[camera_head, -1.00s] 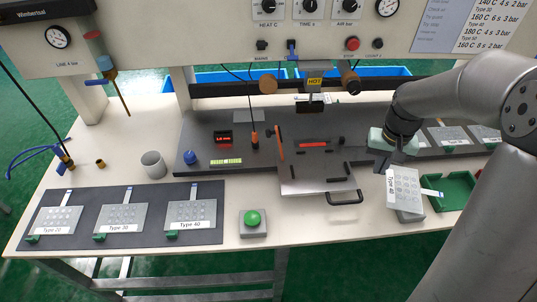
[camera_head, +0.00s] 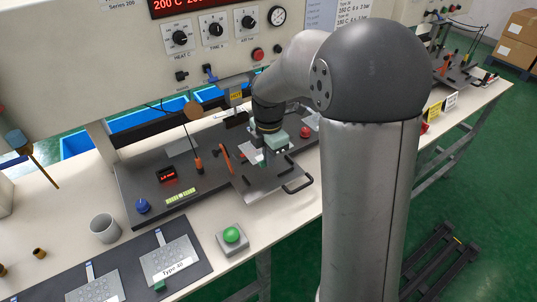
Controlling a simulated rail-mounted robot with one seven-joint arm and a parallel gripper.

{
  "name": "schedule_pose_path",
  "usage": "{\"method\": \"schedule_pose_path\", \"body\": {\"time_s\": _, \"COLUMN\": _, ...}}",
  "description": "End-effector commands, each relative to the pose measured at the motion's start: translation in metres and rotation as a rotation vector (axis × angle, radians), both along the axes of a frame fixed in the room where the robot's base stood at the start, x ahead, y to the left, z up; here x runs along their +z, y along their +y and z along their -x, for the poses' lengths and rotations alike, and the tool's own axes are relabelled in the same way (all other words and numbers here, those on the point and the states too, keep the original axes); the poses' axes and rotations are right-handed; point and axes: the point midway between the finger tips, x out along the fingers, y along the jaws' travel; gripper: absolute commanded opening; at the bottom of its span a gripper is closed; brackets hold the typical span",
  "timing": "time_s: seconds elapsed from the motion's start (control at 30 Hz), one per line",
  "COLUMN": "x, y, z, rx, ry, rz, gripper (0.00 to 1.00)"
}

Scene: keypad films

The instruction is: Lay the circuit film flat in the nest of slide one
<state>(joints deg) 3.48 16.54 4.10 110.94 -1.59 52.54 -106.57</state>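My gripper (camera_head: 268,157) is at the end of the arm, low over the grey slide plate (camera_head: 262,187) with the black pull handle (camera_head: 298,182). Its fingers point down and are mostly hidden by the gripper body, so I cannot tell whether they are open or shut. A small pale patch (camera_head: 249,150) shows just left of the gripper; it may be part of the circuit film, but I cannot make out its outline. The nest on the slide is largely hidden behind the gripper, so I cannot tell how any film lies there.
The press head with its yellow HOT label (camera_head: 236,97) stands behind the slide. An orange bar (camera_head: 226,158) is left of the gripper. A green button (camera_head: 232,235), a grey cup (camera_head: 104,228) and the Type 40 film (camera_head: 171,261) on its dark mat are at front left.

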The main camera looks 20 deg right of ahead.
Motion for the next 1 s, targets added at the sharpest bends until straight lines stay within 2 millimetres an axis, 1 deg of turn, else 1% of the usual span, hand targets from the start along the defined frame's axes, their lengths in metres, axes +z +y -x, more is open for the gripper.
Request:
{"method": "schedule_pose_path", "body": {"time_s": 0.37, "x": 0.0, "y": 0.001, "z": 0.0, "rx": 0.002, "ry": -0.001, "rz": 0.0, "gripper": 0.0}}
{"method": "schedule_pose_path", "body": {"time_s": 0.47, "x": -0.004, "y": 0.001, "z": 0.0, "rx": 0.002, "ry": 0.0, "rz": 0.0, "gripper": 0.0}}
{"method": "schedule_pose_path", "body": {"time_s": 0.67, "x": -0.018, "y": 0.001, "z": 0.0, "rx": 0.002, "ry": -0.001, "rz": 0.0, "gripper": 0.0}}
{"method": "schedule_pose_path", "body": {"time_s": 1.0, "x": -0.052, "y": 0.001, "z": 0.0, "rx": 0.001, "ry": 0.0, "rz": -0.001, "gripper": 0.0}}
